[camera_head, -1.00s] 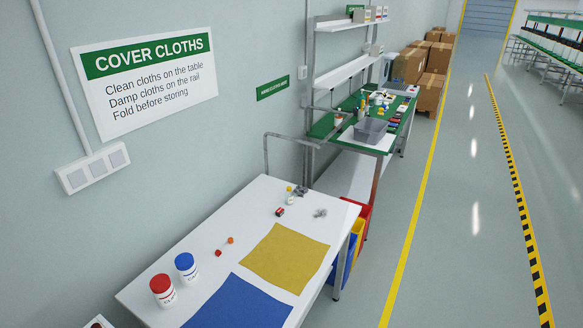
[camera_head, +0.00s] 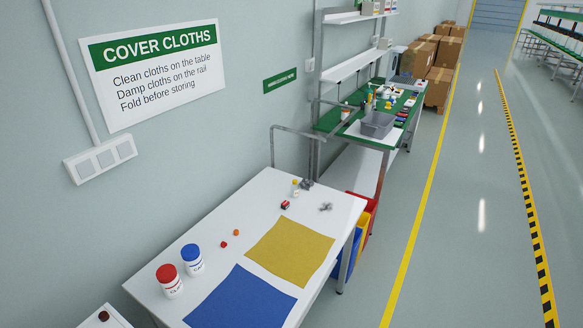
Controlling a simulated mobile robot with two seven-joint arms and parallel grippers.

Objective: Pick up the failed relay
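Neither of my grippers is in view. No part can be singled out as the failed relay at this size. On the white table (camera_head: 220,228) lie a small red and dark piece (camera_head: 285,205), a grey metallic piece (camera_head: 326,207) and another grey piece (camera_head: 307,184) beside a small white bottle (camera_head: 295,188). A small red piece (camera_head: 223,244) and an orange piece (camera_head: 236,232) lie nearer. The green-topped bench (camera_head: 331,118) beyond holds many small coloured parts, too small to identify, and a grey bin (camera_head: 377,125).
A yellow cloth (camera_head: 290,251) and a blue cloth (camera_head: 240,298) lie flat on the white table, with red-capped (camera_head: 170,282) and blue-capped (camera_head: 192,260) jars. Red, yellow and blue bins stand beyond its far end. Cardboard boxes (camera_head: 437,88) are stacked farther back.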

